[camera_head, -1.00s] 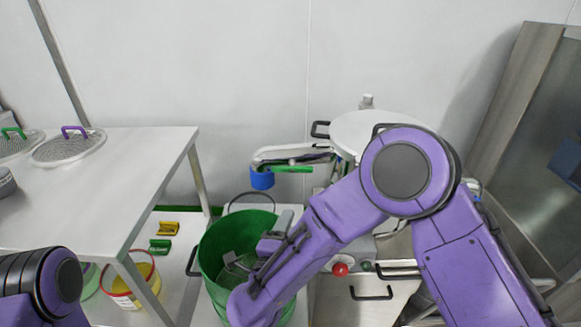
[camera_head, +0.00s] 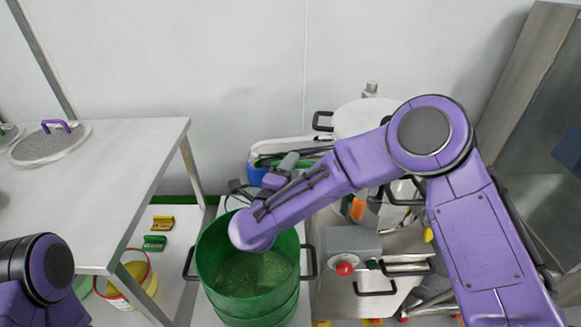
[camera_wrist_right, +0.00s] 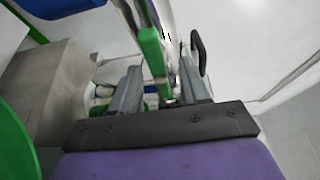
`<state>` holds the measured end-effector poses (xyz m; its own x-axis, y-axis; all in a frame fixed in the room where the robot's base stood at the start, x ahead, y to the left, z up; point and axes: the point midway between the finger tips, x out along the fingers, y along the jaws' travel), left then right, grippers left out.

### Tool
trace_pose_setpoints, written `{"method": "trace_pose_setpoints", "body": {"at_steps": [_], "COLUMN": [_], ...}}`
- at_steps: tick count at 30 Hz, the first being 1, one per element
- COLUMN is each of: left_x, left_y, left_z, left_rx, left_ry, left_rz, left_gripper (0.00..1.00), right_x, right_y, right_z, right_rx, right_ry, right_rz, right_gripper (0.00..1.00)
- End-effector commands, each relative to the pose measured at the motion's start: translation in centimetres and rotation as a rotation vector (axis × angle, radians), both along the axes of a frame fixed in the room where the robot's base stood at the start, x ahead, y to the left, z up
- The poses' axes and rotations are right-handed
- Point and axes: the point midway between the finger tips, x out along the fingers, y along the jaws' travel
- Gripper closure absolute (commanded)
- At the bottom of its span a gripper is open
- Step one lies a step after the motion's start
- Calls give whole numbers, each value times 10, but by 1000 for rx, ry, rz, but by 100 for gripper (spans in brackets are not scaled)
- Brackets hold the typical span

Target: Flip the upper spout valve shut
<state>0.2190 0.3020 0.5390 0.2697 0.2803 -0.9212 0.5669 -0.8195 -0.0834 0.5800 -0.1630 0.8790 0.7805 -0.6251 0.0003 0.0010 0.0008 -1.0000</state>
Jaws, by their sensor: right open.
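The spout (camera_head: 258,174) with its blue end reaches left from the white-lidded machine in the head view. Its green valve lever is mostly hidden there behind my right gripper (camera_head: 287,163). In the right wrist view the green lever (camera_wrist_right: 154,62) runs lengthwise between the two grey fingers of my right gripper (camera_wrist_right: 160,75). The fingers are apart, one on each side of the lever, and I cannot tell whether either touches it. The blue spout end (camera_wrist_right: 58,6) shows at the top left there. Of my left arm only a link shows; its gripper is out of view.
A green drum (camera_head: 205,275) stands under my right wrist, with green material inside. A white table (camera_head: 120,190) with a mesh lid (camera_head: 48,146) is at the left. A control box with a red button (camera_head: 345,269) is right of the drum. A wall stands close behind.

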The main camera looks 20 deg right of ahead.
Motion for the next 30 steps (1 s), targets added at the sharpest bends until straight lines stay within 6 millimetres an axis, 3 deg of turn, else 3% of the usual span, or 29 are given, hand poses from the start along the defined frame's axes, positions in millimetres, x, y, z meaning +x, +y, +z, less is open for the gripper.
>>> {"method": "trace_pose_setpoints", "body": {"at_steps": [8,12,23,30], "left_x": [0,0,0,0], "left_y": [0,0,0,0], "left_z": [0,0,-1,-4], "left_rx": [0,0,0,0], "left_ry": [0,0,0,0], "left_rz": [0,0,0,0], "left_gripper": [28,28,28,28], "right_x": [2,2,2,2], "right_y": [0,0,0,0], "right_z": [-1,-1,-1,0], "right_rx": [-2,-2,31,161], "right_ry": [1,1,-7,-43], "right_rz": [3,3,3,2], "right_gripper": [58,100,100,100]}}
